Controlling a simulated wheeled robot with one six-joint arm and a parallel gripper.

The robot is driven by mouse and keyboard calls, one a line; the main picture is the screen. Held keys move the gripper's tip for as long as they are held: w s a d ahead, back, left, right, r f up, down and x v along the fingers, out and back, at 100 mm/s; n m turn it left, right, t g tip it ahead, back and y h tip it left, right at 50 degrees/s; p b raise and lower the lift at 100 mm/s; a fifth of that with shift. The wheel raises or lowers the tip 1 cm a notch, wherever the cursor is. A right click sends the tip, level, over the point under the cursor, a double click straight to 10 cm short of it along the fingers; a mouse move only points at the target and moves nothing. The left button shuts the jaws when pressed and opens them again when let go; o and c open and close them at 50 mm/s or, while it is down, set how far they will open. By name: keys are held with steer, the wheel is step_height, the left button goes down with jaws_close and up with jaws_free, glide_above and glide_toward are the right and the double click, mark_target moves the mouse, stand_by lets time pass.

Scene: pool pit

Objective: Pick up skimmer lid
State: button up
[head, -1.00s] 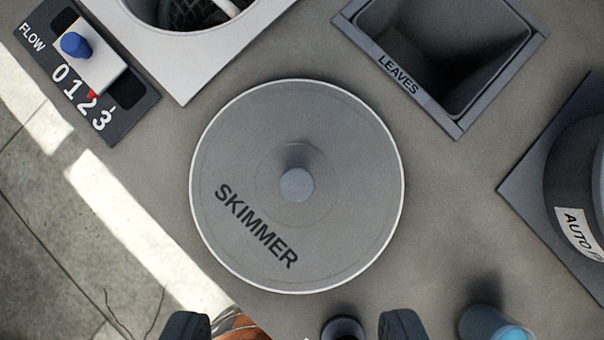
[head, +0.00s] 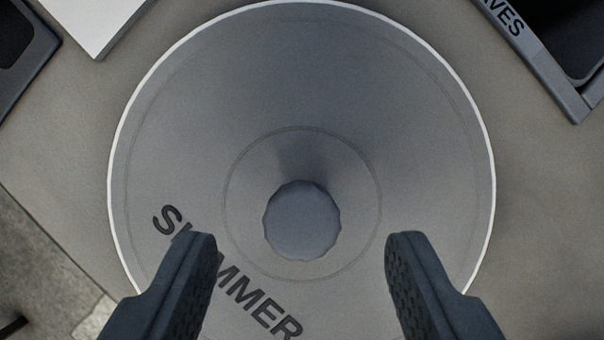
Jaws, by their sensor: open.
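The skimmer lid (head: 420,150) is a large round grey disc with a pale rim and the word SKIMMER on it. It fills most of the head view, its bottom edge cut off by the frame. A round faceted grey knob (head: 302,221) stands at its centre. My gripper (head: 301,245) is open, with one dark finger to the left and one to the right of the knob, both apart from it. The fingertips reach about level with the knob's lower part in the picture. The left finger covers part of the lettering. Nothing is between the fingers except the view of the lid.
The LEAVES bin (head: 545,60) is at the top right. A white plate corner (head: 95,22) and a dark panel (head: 22,55) are at the top left. Bare grey surface (head: 545,210) lies right of the lid. A lower paved floor shows at the bottom left.

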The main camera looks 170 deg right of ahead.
mark_target(300, 235)
steer(key=x, duration=0.2)
steer(key=shift+w+f, duration=0.15)
steer(key=shift+f, duration=0.15)
jaws_close()
step_height(300, 235, up, 10)
stand_by(0.6)
steer(key=shift+w, duration=0.1)
